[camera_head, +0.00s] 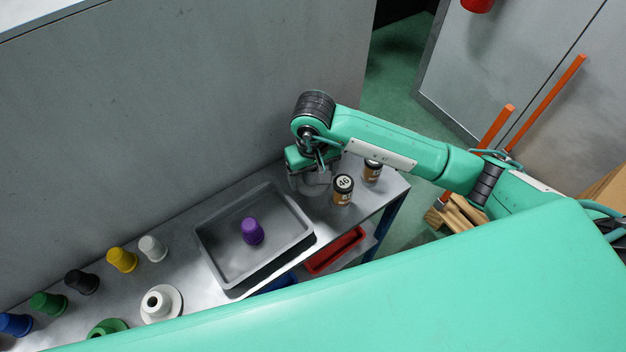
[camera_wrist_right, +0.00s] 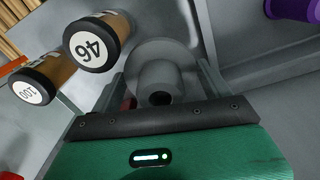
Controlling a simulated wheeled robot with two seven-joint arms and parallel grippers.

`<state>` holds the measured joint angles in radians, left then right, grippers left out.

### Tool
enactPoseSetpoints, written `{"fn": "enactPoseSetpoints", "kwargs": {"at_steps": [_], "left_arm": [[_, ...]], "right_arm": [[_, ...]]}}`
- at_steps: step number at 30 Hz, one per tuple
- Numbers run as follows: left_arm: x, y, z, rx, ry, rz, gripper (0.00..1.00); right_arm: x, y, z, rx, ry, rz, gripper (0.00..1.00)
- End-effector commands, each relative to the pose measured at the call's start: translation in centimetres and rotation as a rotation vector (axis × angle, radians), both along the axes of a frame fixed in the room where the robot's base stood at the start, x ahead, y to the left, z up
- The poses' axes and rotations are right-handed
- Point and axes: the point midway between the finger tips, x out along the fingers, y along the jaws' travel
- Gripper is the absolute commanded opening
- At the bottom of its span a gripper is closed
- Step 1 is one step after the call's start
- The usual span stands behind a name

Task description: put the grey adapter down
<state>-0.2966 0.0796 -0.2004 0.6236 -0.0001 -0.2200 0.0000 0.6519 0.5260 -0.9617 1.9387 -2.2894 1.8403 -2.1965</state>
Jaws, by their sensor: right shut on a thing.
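The grey adapter (camera_wrist_right: 160,72), a wide round flange with a narrower hub and a dark bore, sits between the two fingers of my right gripper (camera_wrist_right: 162,92) in the right wrist view. The gripper is shut on it. In the head view my right gripper (camera_head: 316,176) is over the far right part of the metal table (camera_head: 185,278), past the tray, and the grey adapter (camera_head: 312,186) shows partly below it. I cannot tell whether its underside touches the table. My left gripper is not in view.
Two brown jars, one marked 46 (camera_head: 343,190) and one marked 100 (camera_wrist_right: 35,90), stand close beside the adapter. A grey tray (camera_head: 222,272) holds a purple cup-shaped piece (camera_head: 252,231). A white flanged piece (camera_head: 160,304) and several coloured pieces line the table's left part.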

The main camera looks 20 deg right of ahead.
Motion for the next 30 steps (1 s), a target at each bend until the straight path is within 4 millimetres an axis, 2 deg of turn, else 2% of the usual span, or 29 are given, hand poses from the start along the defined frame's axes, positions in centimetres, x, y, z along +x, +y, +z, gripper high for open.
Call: {"fn": "enactPoseSetpoints", "kwargs": {"at_steps": [8,15,26,27,28,30], "left_arm": [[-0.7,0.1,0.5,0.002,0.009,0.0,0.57],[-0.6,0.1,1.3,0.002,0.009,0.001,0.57],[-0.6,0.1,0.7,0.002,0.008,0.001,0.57],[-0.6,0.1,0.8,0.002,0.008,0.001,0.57],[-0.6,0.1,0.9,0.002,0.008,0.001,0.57],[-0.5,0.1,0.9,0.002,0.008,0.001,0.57]], "right_arm": [[-0.1,0.0,-1.9,0.001,0.002,0.0,0.54],[0.0,0.0,-4.8,0.001,0.0,0.0,0.54],[0.0,0.0,-5.4,0.0,-0.002,0.001,0.54],[0.0,0.0,-5.2,0.0,-0.001,0.001,0.86],[0.0,0.0,-5.2,0.0,-0.001,0.001,0.89],[0.0,0.0,-5.2,0.0,-0.001,0.001,0.89]]}}
